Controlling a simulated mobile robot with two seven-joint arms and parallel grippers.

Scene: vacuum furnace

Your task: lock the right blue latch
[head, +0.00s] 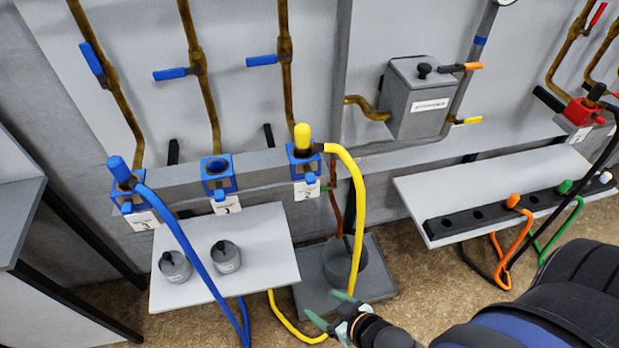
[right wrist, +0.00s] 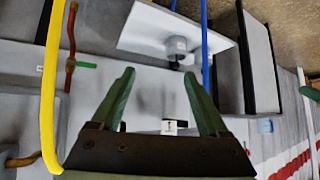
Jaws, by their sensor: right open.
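Three blue sockets are on a grey wall rail in the head view. The right blue socket (head: 302,165) holds a yellow plug (head: 302,136) with a yellow hose, and the right blue latch (head: 310,178) sits on its front, above a white number tag. Whether this latch is locked is too small to tell. My right gripper (head: 329,308) is open and empty, low in front of the rail, below the latch and apart from it. Its two green fingers also show spread in the right wrist view (right wrist: 157,72). My left gripper is not in view.
A white table (head: 260,240) with two grey canisters stands below the rail. The yellow hose (head: 357,215) hangs down near my right gripper. A blue hose (head: 190,250) crosses the table's left part. A grey pot (head: 343,262) stands behind my right gripper.

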